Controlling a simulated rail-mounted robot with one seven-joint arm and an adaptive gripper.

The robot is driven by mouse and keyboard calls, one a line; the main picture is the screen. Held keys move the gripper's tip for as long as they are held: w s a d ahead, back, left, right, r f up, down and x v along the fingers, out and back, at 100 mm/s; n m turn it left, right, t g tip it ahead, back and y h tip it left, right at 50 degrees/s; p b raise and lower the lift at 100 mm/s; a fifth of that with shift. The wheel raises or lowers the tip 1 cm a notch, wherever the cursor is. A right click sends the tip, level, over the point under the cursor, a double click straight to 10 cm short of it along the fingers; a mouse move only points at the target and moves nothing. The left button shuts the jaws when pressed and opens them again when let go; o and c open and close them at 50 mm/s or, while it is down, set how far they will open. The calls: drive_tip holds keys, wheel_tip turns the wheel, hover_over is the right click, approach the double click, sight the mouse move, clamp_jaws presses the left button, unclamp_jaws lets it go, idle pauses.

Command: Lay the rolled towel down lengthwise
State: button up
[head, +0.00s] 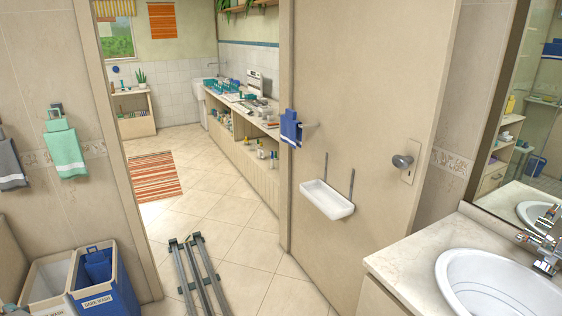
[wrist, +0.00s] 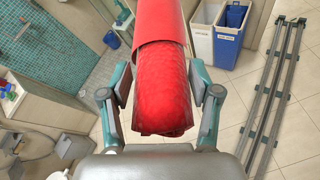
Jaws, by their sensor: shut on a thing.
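A red rolled towel (wrist: 165,88) fills the middle of the wrist view. Its near end is rounded and textured, and a smoother red outer layer wraps its upper part, which runs out of the top of the picture. My gripper (wrist: 167,98) has one finger on each side of the roll and is shut on it. The far end of the roll is out of view. Neither my gripper nor the red towel shows in the head view.
A pale counter (head: 412,250) with a white sink (head: 470,280) stands at the right, in front of a mirror. A small white tray (head: 325,200) hangs on the door (head: 370,120). White and blue laundry bins (head: 105,275) stand at lower left. Tiled floor (head: 240,240) runs through the doorway.

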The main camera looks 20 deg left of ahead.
drive_tip(key=w+d+f+m+t+h, duration=0.1)
drive_tip(key=w+f+m+t, duration=0.1)
drive_tip(key=w, duration=1)
drive_tip(key=w+d+f+m+t, duration=0.1)
drive_tip(key=w+f+m+t, duration=0.1)
drive_tip(key=w, duration=1.1)
drive_tip(key=w+d+f+m+t+h, duration=0.2)
drive_tip(key=w+d, duration=0.4)
drive_tip(key=w, duration=0.5)
drive_tip(key=w+d+f+m+t+h, duration=0.2)
drive_tip(key=w+d, duration=0.5)
drive_tip(key=w, duration=0.3)
drive_tip(key=w+d+f+m+t+h, duration=0.2)
drive_tip(key=w+d, duration=0.5)
drive_tip(key=d, duration=0.4)
drive_tip(key=w+d+f+m+t+h, duration=0.1)
drive_tip(key=w+d+f+m+h, duration=0.15)
drive_tip(key=w+d, duration=0.65)
drive_tip(key=w+d+f+m+h, duration=0.2)
drive_tip(key=d, duration=1)
drive_tip(key=w+d+f+m+h, duration=0.1)
drive_tip(key=d+f+m+h, duration=0.1)
drive_tip(key=d, duration=1.1)
drive_tip(key=shift+w+f+t, duration=0.2)
drive_tip(key=shift+w+t, duration=0.2)
drive_tip(key=shift+d, duration=0.1)
